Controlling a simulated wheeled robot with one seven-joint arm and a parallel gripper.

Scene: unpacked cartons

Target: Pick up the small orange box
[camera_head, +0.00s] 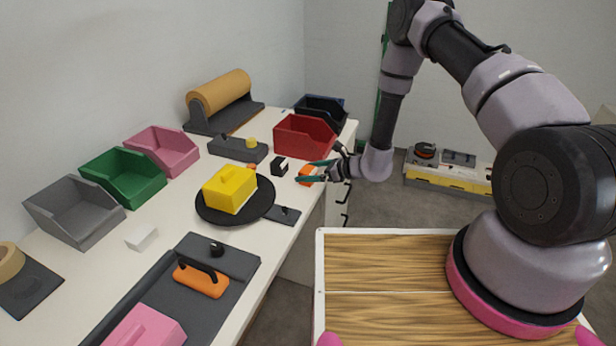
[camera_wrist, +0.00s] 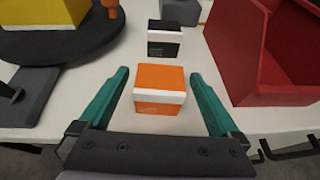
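The small orange box (camera_wrist: 160,84) has a white band along its front and stands on the white table near its front edge. In the wrist view it lies between and just beyond the two green fingers of my gripper (camera_wrist: 158,95), which are spread apart with gaps on both sides. In the head view my gripper (camera_head: 313,171) reaches in from the right, low over the table edge, with its fingers around the orange box (camera_head: 306,174), which is partly hidden. The gripper is open and I see no finger touching the box.
A small black box (camera_wrist: 165,38) stands just behind it. A red bin (camera_wrist: 272,50) stands close on the right in the wrist view. A black round plate (camera_wrist: 98,40) with a yellow block (camera_wrist: 45,12) is on the left. Bare table separates them from the orange box.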

